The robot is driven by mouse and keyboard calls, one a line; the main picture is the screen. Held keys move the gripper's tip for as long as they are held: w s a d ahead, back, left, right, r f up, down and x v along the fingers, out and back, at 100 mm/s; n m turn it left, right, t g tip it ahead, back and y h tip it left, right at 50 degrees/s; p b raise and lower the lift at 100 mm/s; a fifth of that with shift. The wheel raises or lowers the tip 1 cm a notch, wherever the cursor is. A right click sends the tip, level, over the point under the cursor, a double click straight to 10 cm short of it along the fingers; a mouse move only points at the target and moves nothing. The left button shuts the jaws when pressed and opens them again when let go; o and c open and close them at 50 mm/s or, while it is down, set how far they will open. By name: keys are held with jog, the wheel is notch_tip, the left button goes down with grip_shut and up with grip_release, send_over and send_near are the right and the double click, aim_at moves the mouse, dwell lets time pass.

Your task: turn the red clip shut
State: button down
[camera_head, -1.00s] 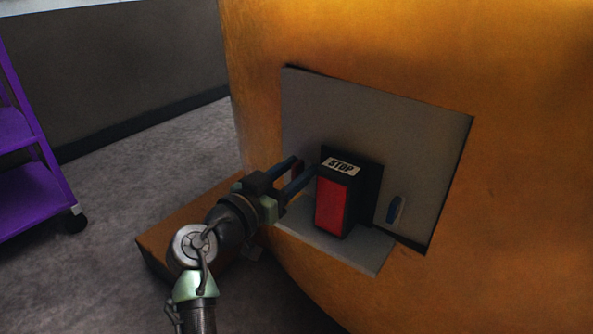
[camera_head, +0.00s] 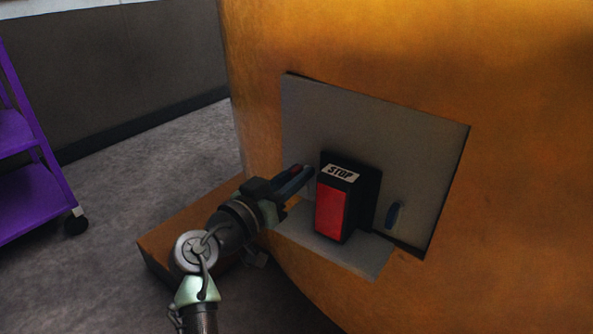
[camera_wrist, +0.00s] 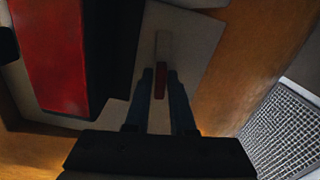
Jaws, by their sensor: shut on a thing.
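The red clip (camera_wrist: 160,82) shows in the wrist view between my fingertips, in line with a pale strip on the grey panel (camera_wrist: 190,60). In the head view a small bit of the red clip (camera_head: 296,168) shows at my fingers, left of the black STOP box; the rest is hidden behind them. My gripper (camera_head: 303,174) reaches in from the left and is shut on the clip. In the wrist view its two dark blue fingers (camera_wrist: 160,78) stand on either side of the clip.
A black box with a red front (camera_head: 331,209) and a STOP label stands close right of my fingers. A blue oval part (camera_head: 394,215) is on the panel farther right. The orange casting (camera_head: 520,200) surrounds the panel. A purple cart (camera_head: 30,190) stands far left.

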jog(key=n+p, duration=0.3)
jog(key=n, duration=0.1)
jog(key=shift+r, duration=0.1)
jog(key=n+p, duration=0.3)
jog(key=n, duration=0.2)
jog(key=n+p, duration=0.2)
jog(key=n, duration=0.1)
jog(key=shift+a+n+p, duration=0.1)
jog(key=shift+n+p, duration=0.2)
jog(key=shift+f+n+p, duration=0.15)
jog(key=shift+n+p, duration=0.4)
jog(key=shift+n, duration=0.35)
jog(key=shift+f+n+p, duration=0.15)
jog(key=shift+n+p, duration=0.4)
jog(key=shift+n, duration=0.35)
jog(key=c, duration=0.9)
grip_release()
